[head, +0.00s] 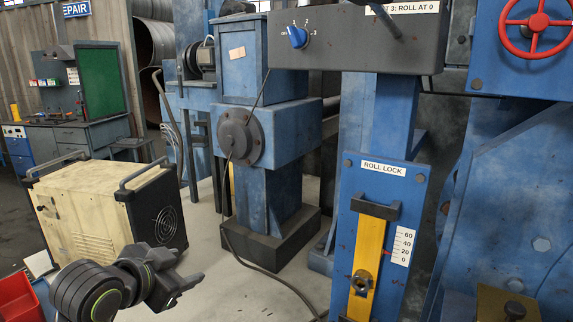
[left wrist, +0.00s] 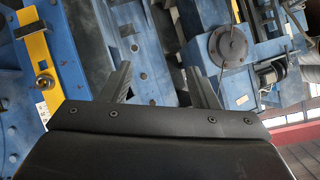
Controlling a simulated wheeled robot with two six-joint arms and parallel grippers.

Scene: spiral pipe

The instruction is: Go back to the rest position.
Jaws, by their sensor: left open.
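My left gripper (head: 182,287) is at the lower left of the head view, in front of the cream welding-type box. It is empty and touches nothing that I can see. In the left wrist view its two dark fingers (left wrist: 160,88) stand wide apart, with blue machinery behind them. My right gripper is in neither view.
A blue ROLL LOCK panel (head: 340,230) with a yellow slider (head: 367,258) and a scale stands at centre right. A grey box with a blue knob (head: 297,37) is above it. A cream box (head: 85,215), a red bin (head: 17,297) and a dark cable (head: 270,275) are near my left arm.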

